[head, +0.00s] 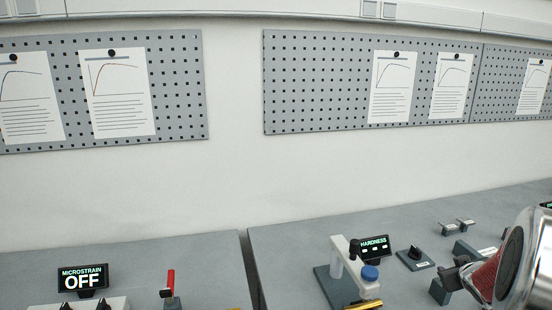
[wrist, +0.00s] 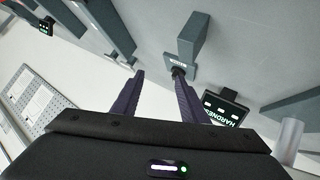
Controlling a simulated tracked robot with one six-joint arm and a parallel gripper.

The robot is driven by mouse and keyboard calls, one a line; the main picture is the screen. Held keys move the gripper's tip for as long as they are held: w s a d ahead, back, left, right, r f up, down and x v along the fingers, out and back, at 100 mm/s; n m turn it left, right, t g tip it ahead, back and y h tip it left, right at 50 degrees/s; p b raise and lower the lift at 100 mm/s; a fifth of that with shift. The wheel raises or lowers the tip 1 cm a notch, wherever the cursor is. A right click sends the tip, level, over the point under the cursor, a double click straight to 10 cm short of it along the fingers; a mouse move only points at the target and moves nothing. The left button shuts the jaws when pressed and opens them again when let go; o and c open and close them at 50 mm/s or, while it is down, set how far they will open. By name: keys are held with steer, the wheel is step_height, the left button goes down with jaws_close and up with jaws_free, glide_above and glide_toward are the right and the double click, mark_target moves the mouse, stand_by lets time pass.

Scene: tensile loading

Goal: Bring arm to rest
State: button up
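My gripper (wrist: 158,77) shows in the wrist view with its two dark fingers apart and nothing held between them. The fingers point over a grey bench top. The right fingertip overlaps a small dark knob beside a labelled grey block (wrist: 190,38) in the picture; I cannot tell whether they touch. A silver, rounded part of what looks like my arm (head: 525,262) fills the lower right of the head view. The fingers cannot be made out clearly there.
A HARDNESS display (head: 374,248) stands behind a white-and-grey tester (head: 340,262) with a blue cap. The display also shows in the wrist view (wrist: 225,108). A MICROSTRAIN display (head: 82,279) reads OFF at the lower left. Pegboards (head: 320,85) hang on the wall.

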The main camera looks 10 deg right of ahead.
steer(key=s+a+r+g+y, duration=0.1)
steer(key=s+a, duration=0.6)
steer(key=a, duration=0.8)
steer(key=s+a+r+g+y, duration=0.1)
steer(key=s+a+r+y, duration=0.2)
steer(key=a, duration=1.2)
steer(key=s+a+r+g+y, duration=0.1)
steer(key=s+a+r, duration=0.4)
steer(key=s+a, duration=0.6)
steer(key=a+g, duration=0.1)
steer(key=a, duration=0.3)
steer(key=shift+a+r+n+y, duration=0.15)
steer(key=shift+a+n+y, duration=0.15)
steer(key=shift+y, duration=0.1)
steer(key=shift+c, duration=0.5)
